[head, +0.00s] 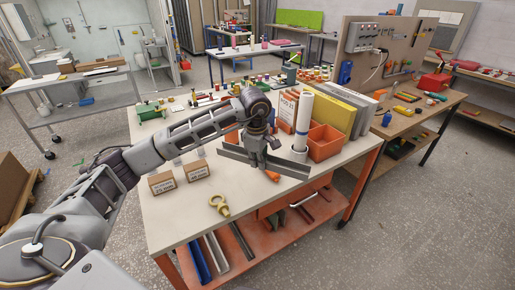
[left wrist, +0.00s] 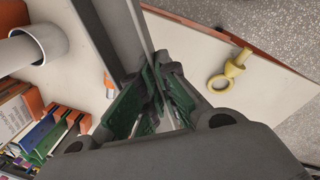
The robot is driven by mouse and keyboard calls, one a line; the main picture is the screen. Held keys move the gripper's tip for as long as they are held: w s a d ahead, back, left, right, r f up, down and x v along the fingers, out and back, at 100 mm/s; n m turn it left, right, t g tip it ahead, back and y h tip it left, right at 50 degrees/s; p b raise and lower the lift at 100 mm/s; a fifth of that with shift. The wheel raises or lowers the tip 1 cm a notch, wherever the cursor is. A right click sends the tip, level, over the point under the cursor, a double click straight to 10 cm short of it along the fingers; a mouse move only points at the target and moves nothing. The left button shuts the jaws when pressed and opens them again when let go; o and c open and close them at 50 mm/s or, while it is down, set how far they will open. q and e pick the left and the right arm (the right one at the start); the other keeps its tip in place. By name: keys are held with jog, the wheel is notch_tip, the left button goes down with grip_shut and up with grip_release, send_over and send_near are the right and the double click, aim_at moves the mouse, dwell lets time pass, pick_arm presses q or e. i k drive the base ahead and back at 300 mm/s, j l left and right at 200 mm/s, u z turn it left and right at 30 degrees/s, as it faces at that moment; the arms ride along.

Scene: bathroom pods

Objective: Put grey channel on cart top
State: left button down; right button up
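The grey channel (head: 290,167) is a long straight bar over the right part of the workbench top in the head view. My left gripper (head: 262,154) is around its middle from above. In the left wrist view the channel (left wrist: 117,35) runs between the green-padded fingers (left wrist: 158,100), which look closed on it. Whether the channel touches the bench or hangs just above it is hard to tell. The grey wheeled cart (head: 70,92) stands apart at the far left, with a few items on its top. My right gripper is not in view.
An orange bin (head: 325,142), a white tube (head: 303,118) and binders (head: 340,100) stand right behind the channel. Two small boxes (head: 162,183) and a yellow eyebolt (head: 219,204) lie on the bench (head: 175,220). Floor shows between bench and cart.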

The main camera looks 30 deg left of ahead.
aim_at(197, 191)
jog(key=i+l+u, duration=0.3)
jog(key=u, duration=0.2)
jog(key=i+l+u, duration=0.3)
jog(key=u, duration=0.15)
jog(key=i+l+u, duration=0.15)
jog(key=l+u, duration=0.35)
